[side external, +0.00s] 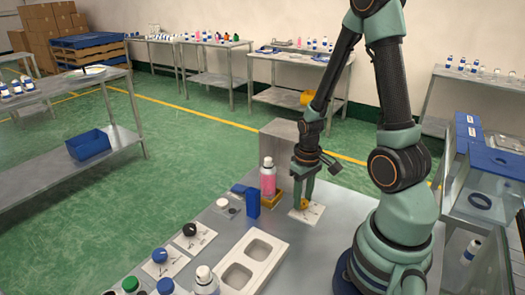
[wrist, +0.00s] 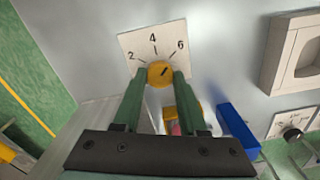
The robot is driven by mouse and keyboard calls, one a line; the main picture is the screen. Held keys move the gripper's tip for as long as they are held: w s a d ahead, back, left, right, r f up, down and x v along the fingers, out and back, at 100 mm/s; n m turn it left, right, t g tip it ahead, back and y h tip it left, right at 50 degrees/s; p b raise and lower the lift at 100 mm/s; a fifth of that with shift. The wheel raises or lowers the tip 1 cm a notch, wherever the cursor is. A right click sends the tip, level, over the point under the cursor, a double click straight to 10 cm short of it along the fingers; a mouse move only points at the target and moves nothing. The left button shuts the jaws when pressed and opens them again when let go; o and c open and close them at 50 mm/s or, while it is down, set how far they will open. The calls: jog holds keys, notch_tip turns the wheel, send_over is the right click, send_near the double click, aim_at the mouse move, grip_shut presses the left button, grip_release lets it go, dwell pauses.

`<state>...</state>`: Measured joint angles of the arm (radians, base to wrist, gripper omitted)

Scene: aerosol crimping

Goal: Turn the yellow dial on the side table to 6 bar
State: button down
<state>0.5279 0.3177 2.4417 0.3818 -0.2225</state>
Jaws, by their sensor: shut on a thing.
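The yellow dial (wrist: 161,74) sits on a white plate (wrist: 130,41) marked 2, 4 and 6. The dark mark on the dial points up and to the right, towards the 6 side; I cannot tell if it lines up exactly with the 6 tick. My gripper (wrist: 160,82) is shut on the dial, one green finger on each side. In the side view my gripper (side external: 302,205) points straight down at the dial on its white plate (side external: 313,214), on the grey side table (side external: 300,255). The fingers hide much of the dial there.
A pink-filled bottle (side external: 268,180) stands in a yellow holder close left of my gripper. A blue block (side external: 253,203) stands beside it. A white tray (side external: 265,249) with two recesses and several knobs and bottles are nearer the front. A grey box (side external: 283,138) is behind.

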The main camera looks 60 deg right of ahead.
aim_at(303, 202)
jog(key=shift+m, duration=0.6)
jog(key=shift+c, duration=2.2)
grip_release()
notch_tip(303, 202, up, 12)
jog(key=shift+r, duration=0.1)
